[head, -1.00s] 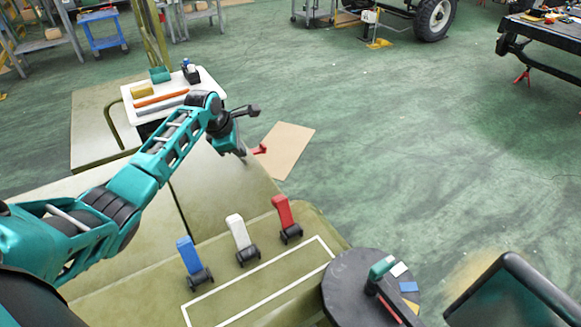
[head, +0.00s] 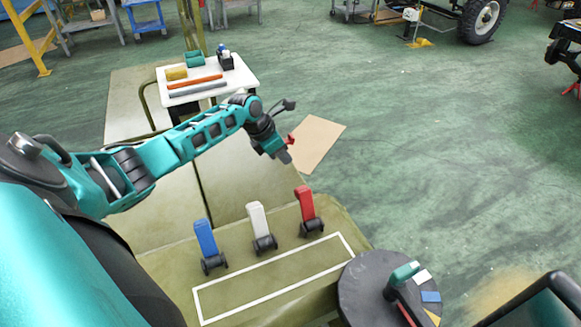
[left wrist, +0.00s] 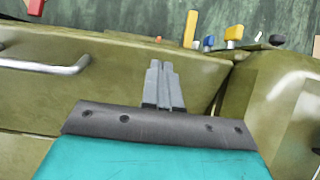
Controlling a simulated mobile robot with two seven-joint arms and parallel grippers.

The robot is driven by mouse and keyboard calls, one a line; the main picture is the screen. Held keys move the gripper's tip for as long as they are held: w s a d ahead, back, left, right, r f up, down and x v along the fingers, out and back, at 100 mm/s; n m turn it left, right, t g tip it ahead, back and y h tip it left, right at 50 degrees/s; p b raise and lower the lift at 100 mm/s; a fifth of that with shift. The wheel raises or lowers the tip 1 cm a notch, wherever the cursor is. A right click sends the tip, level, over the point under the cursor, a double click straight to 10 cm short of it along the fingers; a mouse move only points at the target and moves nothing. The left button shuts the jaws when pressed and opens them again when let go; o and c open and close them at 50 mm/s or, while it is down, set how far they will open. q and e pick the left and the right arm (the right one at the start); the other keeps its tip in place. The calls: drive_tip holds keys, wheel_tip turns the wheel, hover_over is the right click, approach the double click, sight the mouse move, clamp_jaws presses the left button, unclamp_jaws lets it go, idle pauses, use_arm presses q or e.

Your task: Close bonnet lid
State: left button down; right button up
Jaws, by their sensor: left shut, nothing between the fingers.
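Olive-green flat panels (head: 240,182) of the chassis body lie under my left arm, split by a dark seam; I cannot tell for certain which one is the bonnet lid, or how far it stands open. My left gripper (head: 284,156) is at the panel's far right edge, beyond the red lever. In the left wrist view its grey fingers (left wrist: 159,66) are together and empty, in front of a broad olive panel (left wrist: 115,72) with a metal bar handle (left wrist: 45,66). Whether the fingers touch the panel is unclear. My right gripper is not in view.
Blue (head: 206,238), white (head: 257,219) and red (head: 305,203) levers stand on the near panel. A black round stand (head: 352,290) is at lower right. A white tray table (head: 237,78) stands behind my arm.

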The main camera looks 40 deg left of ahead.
sight(296, 169)
use_arm(q)
drive_tip(key=b+x, duration=0.1)
drive_tip(key=x, duration=0.3)
drive_tip(key=shift+w+f, duration=0.1)
